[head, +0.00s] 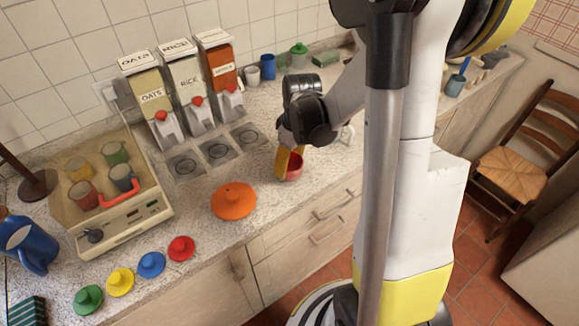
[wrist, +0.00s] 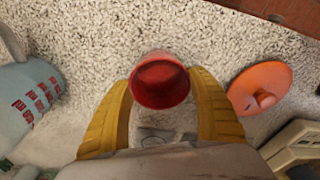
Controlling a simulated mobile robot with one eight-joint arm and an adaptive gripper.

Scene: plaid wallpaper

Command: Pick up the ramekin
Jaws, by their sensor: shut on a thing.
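The red ramekin (head: 295,170) is near the front edge of the speckled counter. It also shows in the wrist view (wrist: 160,82), with its dark red inside visible. My gripper (head: 289,163) reaches down from above with its yellow fingers at the ramekin. In the wrist view the fingers (wrist: 163,92) stand on either side of the ramekin and are shut on it. Part of the ramekin is hidden behind a finger in the head view. I cannot tell whether its base touches the counter.
An orange lid (head: 234,200) lies left of the ramekin. Several coloured small lids, including a red one (head: 181,248), line the front left. A cooker-like box (head: 125,230) with cups stands left. Dispensers (head: 187,92) stand at the back. A wooden chair (head: 530,150) is right.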

